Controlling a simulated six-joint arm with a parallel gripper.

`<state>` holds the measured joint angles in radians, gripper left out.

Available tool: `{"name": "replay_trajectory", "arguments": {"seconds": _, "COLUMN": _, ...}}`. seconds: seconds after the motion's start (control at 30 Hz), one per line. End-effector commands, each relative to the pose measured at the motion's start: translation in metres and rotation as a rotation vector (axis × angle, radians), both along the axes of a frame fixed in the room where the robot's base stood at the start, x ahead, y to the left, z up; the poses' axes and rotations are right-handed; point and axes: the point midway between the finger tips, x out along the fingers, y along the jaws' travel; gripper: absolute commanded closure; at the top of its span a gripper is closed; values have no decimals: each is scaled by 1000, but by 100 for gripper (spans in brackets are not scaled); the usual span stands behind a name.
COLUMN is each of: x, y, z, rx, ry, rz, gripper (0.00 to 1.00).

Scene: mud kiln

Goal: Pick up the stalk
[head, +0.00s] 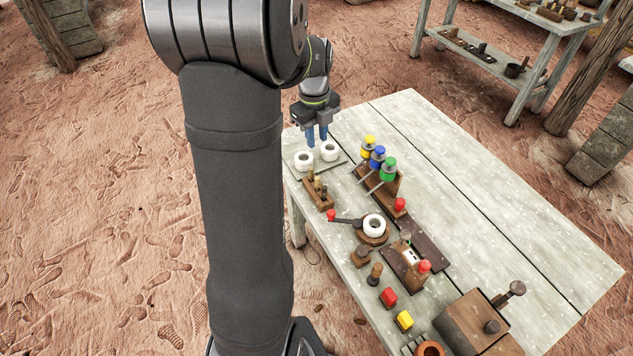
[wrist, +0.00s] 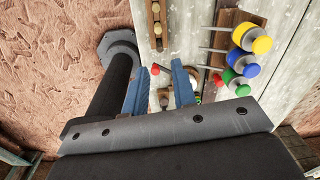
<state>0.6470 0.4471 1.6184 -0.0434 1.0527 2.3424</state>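I cannot tell for sure which thing is the stalk. Thin grey rods stick out from the yellow, blue and green knobs (head: 377,157), which also show in the wrist view (wrist: 243,62). A small dark peg with a brown top (head: 374,274) stands near the table's front edge.
A wooden block with pegs (head: 318,190) lies near the plate. A red-tipped lever and a white ring on a wooden base (head: 374,226) sit farther along. Red and yellow blocks (head: 388,296) and a wooden box (head: 470,322) fill the near end. The table's right side (head: 500,190) is clear.

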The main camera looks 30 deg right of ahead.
Motion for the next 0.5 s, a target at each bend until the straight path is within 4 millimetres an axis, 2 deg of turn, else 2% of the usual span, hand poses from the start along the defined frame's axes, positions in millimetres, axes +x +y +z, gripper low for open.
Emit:
{"name": "replay_trajectory", "arguments": {"seconds": 0.4, "x": -14, "y": 38, "z": -12, "rx": -244, "ry": 141, "rz": 1121, "gripper": 75}}
{"name": "replay_trajectory", "arguments": {"seconds": 0.5, "x": -17, "y": 47, "z": -14, "rx": -287, "ry": 189, "rz": 1357, "gripper": 75}}
